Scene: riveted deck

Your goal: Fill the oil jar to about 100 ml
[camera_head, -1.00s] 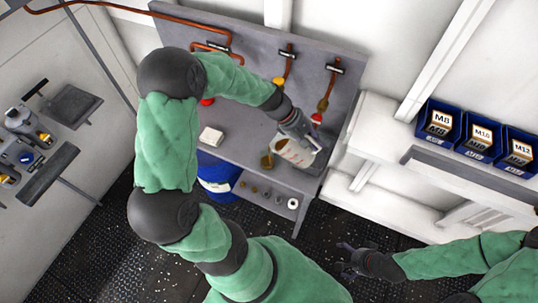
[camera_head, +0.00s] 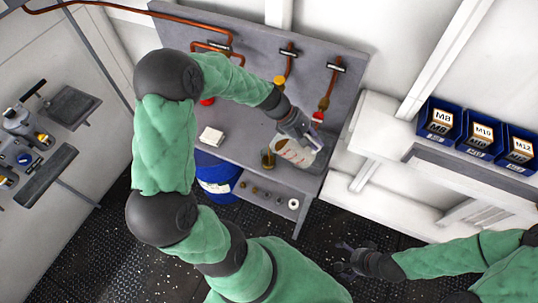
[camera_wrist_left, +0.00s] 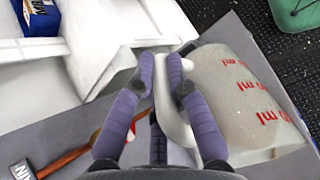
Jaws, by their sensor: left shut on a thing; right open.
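My left gripper (camera_head: 299,128) is shut on the handle of a pale, translucent measuring jug (camera_head: 294,153) and holds it over the grey bench. In the left wrist view its fingers (camera_wrist_left: 160,70) pinch the handle beside the jug body (camera_wrist_left: 235,85), which has red "ml" marks. The jug looks tilted. A small amber-brown jar (camera_head: 267,159) stands on the bench just left of the jug; its fill level is too small to read. I cannot tell whether oil is flowing. My right gripper (camera_head: 345,260) is open and empty, low over the dark floor.
Copper pipes with red and yellow valve handles (camera_head: 317,117) run down the back panel. A white block (camera_head: 211,136) lies on the bench. A blue drum (camera_head: 214,178) and small parts on a lower shelf (camera_head: 268,192) are below. Blue labelled bins (camera_head: 440,124) stand at right.

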